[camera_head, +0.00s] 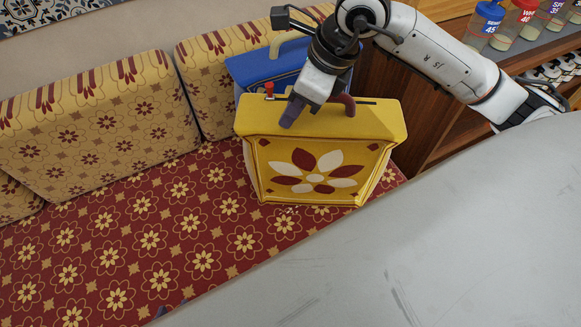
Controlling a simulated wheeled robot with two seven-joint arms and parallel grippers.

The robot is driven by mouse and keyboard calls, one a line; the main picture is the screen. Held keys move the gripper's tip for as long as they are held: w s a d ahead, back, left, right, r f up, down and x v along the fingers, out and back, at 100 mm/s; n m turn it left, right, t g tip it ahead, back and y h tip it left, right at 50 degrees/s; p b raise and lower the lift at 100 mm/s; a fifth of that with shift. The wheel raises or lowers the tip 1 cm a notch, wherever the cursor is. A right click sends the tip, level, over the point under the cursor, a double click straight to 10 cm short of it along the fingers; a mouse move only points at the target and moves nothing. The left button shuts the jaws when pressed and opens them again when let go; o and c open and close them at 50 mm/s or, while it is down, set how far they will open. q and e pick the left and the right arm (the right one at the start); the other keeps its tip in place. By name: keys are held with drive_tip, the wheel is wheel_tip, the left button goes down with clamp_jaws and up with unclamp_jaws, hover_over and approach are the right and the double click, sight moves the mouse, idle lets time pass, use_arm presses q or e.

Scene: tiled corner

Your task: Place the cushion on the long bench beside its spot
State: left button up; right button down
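A yellow, bag-like cushion (262,172) with a red-and-white flower on its front stands upright on or just above the red patterned seat of the long bench (150,240). I cannot tell if its bottom edge touches the seat. A dark red curved handle (347,104) shows on its top. My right gripper (292,112) points down at the top of the yellow cushion, beside this handle and in front of part of it. Its fingers are partly hidden, so its grip is unclear. My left gripper is not clearly seen.
A blue bag-like item (258,68) stands right behind the yellow one. Patterned back cushions (100,130) line the wall. A grey tabletop (440,250) fills the lower right. Colour-topped bottles (487,22) stand on a shelf at the upper right. The seat on the left is clear.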

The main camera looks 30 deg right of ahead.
idle(0.3)
drive_tip(key=c, duration=1.6)
unclamp_jaws()
drive_tip(key=shift+o, duration=0.2)
